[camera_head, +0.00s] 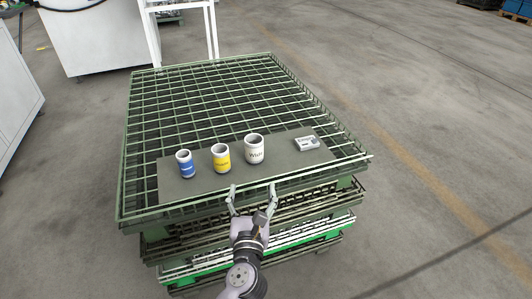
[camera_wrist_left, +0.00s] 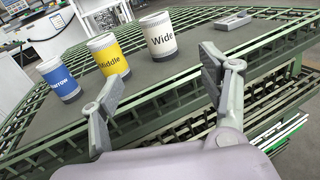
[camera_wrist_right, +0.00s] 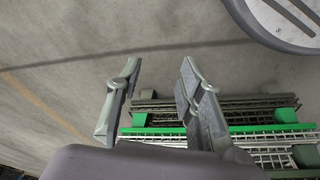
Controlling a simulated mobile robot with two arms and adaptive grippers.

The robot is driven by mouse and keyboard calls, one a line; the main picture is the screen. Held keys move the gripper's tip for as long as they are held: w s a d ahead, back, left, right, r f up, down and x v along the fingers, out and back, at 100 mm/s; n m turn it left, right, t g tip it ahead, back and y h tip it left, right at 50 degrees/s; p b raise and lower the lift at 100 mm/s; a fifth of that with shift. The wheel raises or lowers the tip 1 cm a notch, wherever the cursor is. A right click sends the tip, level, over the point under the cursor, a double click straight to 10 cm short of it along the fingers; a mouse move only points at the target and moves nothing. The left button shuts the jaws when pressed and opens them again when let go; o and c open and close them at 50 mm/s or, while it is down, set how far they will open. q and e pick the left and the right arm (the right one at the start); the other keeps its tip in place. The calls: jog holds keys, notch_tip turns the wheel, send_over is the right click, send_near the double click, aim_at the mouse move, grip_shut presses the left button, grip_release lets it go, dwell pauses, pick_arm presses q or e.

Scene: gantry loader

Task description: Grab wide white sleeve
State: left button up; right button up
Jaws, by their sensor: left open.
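The wide white sleeve (camera_head: 254,150) stands upright on a grey board (camera_head: 222,181) on the green mesh pallet. In the left wrist view the sleeve (camera_wrist_left: 159,34) shows the word "Wide". My left gripper (camera_head: 252,187) is at the near edge of the board, in front of the sleeve and apart from it. In its wrist view this gripper (camera_wrist_left: 161,70) is open and empty, its fingers spread below the sleeve. My right gripper (camera_wrist_right: 160,67) shows only in its own wrist view, open and empty, away from the sleeves.
The yellow "Middle" sleeve (camera_head: 221,158) stands just left of the wide one, with a blue-labelled sleeve (camera_head: 185,164) further left. A small light box (camera_head: 307,143) lies on the right. Stacked mesh pallets (camera_head: 310,225) are below; open floor (camera_head: 450,130) lies right.

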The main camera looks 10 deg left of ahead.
pick_arm(q)
send_near(254, 152)
jog(key=shift+w+a+f+n, duration=0.1)
jog(key=shift+w+n, duration=0.3)
jog(key=shift+w, duration=0.45)
jog(key=x, duration=0.5)
jog(key=shift+w+f, duration=0.1)
jog(key=shift+w, duration=0.05)
jog(key=shift+w+a+b, duration=0.2)
jog(key=shift+w+b, duration=0.1)
jog(key=shift+w, duration=0.1)
jog(key=shift+b+x, duration=0.5)
jog(key=shift+x, duration=1.9)
pick_arm(e)
notch_tip(254, 152, up, 7)
jog(key=shift+s+f, duration=0.2)
jog(key=shift+s, duration=0.05)
pick_arm(q)
jog(key=shift+c, duration=0.2)
pick_arm(e)
jog(key=shift+d, duration=0.1)
pick_arm(q)
jog(key=c, duration=1.6)
